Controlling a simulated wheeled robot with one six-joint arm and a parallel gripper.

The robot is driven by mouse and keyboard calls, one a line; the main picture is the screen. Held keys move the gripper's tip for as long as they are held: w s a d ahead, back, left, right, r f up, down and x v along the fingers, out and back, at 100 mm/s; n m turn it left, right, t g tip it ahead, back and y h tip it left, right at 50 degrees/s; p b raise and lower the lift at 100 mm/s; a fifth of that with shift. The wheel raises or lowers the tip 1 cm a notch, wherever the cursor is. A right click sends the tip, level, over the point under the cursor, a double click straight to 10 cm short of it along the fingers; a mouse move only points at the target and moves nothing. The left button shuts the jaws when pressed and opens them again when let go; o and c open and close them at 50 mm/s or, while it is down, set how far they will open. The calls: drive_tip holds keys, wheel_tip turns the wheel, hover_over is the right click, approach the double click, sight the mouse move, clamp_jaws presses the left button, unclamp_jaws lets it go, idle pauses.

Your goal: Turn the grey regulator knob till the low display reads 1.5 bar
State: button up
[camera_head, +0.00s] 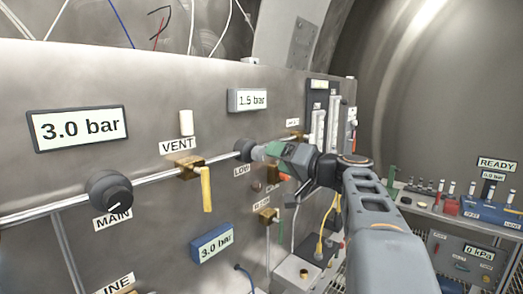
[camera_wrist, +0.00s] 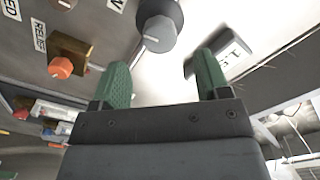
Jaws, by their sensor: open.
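The grey regulator knob (camera_head: 244,150) sits on the pipe along the steel panel, above the LOW label (camera_head: 241,170). My gripper (camera_head: 262,152) is just right of the knob in the head view. In the wrist view my gripper (camera_wrist: 163,70) is open, its two green fingers apart with nothing between them. The knob (camera_wrist: 158,25) shows beyond the fingertips, at the top, with a pale pointer line on its face. The display (camera_wrist: 228,55) is partly hidden behind the right finger.
A black MAIN knob (camera_head: 110,190) and a 3.0 bar display (camera_head: 77,127) are at left. A yellow VENT lever (camera_head: 207,188) hangs left of the knob. An orange relief knob (camera_wrist: 61,68) is at left in the wrist view. A bench (camera_head: 460,213) with instruments stands at right.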

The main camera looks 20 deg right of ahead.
sight(261, 154)
drive_tip(key=shift+p+x, duration=0.8)
drive_tip(key=shift+x, duration=2.4)
drive_tip(key=shift+c, duration=0.4)
drive_tip(key=c, duration=0.8)
drive_tip(key=shift+f+b, duration=0.2)
drive_tip(key=shift+b, duration=0.2)
drive_tip(key=shift+c, duration=0.2)
drive_tip(key=shift+r+m+b, duration=0.1)
drive_tip(key=shift+m+b, duration=0.3)
drive_tip(key=shift+m, duration=0.1)
drive_tip(key=o, duration=0.9)
drive_tip(key=shift+r, duration=0.1)
